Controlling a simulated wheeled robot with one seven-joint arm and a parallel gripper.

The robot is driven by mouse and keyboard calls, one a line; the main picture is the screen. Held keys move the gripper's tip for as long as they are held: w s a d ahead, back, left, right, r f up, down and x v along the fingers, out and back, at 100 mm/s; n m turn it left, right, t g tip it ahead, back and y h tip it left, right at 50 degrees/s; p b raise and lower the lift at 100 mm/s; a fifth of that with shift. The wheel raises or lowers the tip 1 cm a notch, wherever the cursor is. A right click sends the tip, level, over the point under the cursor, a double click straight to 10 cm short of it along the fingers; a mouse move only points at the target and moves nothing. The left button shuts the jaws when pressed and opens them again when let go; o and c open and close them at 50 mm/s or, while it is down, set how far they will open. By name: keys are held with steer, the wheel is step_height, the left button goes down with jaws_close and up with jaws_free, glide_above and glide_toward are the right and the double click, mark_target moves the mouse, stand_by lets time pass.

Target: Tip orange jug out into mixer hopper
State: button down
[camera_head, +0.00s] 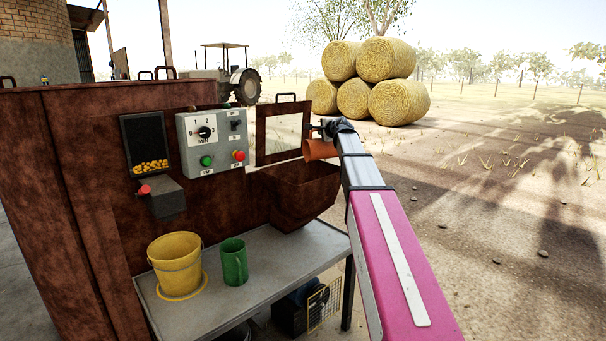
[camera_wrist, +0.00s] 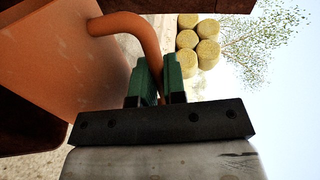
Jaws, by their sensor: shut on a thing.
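The orange jug (camera_head: 321,149) hangs tilted over the right part of the brown mixer hopper (camera_head: 298,186), apart from its rim as far as I can see. In the wrist view the orange jug (camera_wrist: 65,65) fills the upper left, and its curved handle runs between the green fingers. My gripper (camera_wrist: 161,88) is shut on that handle. In the head view my gripper (camera_head: 335,127) is small and partly hidden by my arm. The jug's mouth and contents cannot be made out, nor can the inside of the hopper's bottom.
A hinged framed lid (camera_head: 282,132) stands upright behind the hopper. The control panel (camera_head: 212,140) and a feed window (camera_head: 147,146) are to the left. Open ground lies right.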

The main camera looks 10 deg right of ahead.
steer(key=shift+s+a+r+n+h, duration=0.15)
steer(key=shift+a+r+n, duration=0.1)
steer(key=shift+a+n, duration=0.25)
steer(key=shift+s+a+r+n+h, duration=0.1)
steer(key=shift+s+a+r+n, duration=0.15)
steer(key=shift+a, duration=0.4)
steer(key=shift+s+a+r+n+h, duration=0.15)
steer(key=shift+a+r+n, duration=0.1)
steer(key=shift+a+n, duration=0.3)
stand_by(0.4)
